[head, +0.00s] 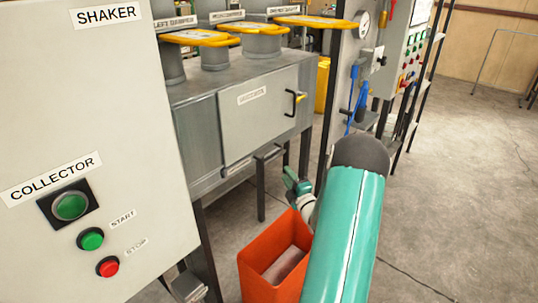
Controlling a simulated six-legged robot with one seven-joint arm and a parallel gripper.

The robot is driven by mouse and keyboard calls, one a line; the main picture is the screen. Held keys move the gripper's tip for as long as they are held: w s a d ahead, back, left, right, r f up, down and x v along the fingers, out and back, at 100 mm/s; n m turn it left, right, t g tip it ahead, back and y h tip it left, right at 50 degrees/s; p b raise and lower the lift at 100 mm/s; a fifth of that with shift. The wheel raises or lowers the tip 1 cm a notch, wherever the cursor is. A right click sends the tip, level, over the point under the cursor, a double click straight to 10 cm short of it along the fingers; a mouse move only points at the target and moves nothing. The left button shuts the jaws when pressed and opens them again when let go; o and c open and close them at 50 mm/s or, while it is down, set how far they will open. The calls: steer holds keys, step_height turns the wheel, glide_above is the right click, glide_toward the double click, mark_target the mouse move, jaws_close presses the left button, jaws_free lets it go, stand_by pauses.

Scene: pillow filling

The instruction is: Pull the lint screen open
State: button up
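A grey metal cabinet (200,130) stands in the middle of the head view. The label on the panel is too small to read. Below it is a narrow labelled strip with a grey bracket-like handle (268,153); I cannot tell which part is the lint screen. My gripper (288,175) is small and green, below the cabinet's right part and apart from the black handle. My arm hides some of it, and its fingers are not clear.
An orange bin (262,262) stands on the floor close beside my arm. A control box (90,170) with green and red buttons fills the left. Yellow damper levers (245,27) lie on top of the cabinet. A second panel stands behind; open floor (460,180) lies to the right.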

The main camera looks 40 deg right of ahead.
mark_target(274, 154)
steer(key=x, duration=1.2)
steer(key=shift+d, duration=0.15)
jaws_close()
